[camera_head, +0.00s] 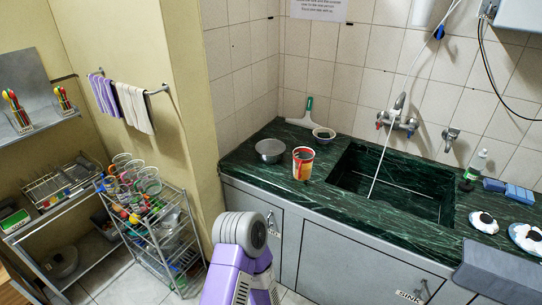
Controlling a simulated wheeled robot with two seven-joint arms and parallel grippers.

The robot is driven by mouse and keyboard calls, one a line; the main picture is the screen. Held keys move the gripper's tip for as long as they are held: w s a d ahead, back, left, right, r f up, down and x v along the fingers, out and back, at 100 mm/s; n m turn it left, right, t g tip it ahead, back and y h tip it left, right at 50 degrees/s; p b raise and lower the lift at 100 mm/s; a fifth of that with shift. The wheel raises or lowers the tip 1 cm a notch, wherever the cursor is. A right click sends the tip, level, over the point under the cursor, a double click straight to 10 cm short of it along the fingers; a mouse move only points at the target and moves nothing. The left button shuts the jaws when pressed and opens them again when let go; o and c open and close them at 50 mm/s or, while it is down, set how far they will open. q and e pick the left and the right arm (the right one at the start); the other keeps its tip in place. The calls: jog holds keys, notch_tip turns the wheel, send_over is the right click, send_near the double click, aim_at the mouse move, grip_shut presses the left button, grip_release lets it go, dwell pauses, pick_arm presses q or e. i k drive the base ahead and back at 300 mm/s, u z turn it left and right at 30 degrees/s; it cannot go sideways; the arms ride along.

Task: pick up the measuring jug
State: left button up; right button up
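No vessel in the head view can be surely told as the measuring jug. Several clear cup- or jug-like vessels (149,181) stand crowded on top of the wire rack at the left; their markings are too small to read. A red and yellow tub (303,163) stands upright on the green counter, left of the sink. A purple arm of mine with a grey joint rises at the bottom middle, in front of the cabinet. Neither of my grippers shows, so I see nothing held.
The green counter (330,200) holds a metal bowl (270,150), a small white bowl (324,134) and the sink (395,185). Blue sponges (507,190) and white dishes lie at the right. The wire rack (165,245) stands on the floor by the wall corner. A grey block covers the lower right.

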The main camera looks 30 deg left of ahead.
aim_at(303, 156)
jog(key=u, duration=0.25)
jog(key=k, duration=0.35)
jog(key=u, duration=2.7)
jog(key=i, duration=0.1)
jog(key=z, duration=1.05)
jog(key=i, duration=0.95)
jog(key=z, duration=0.25)
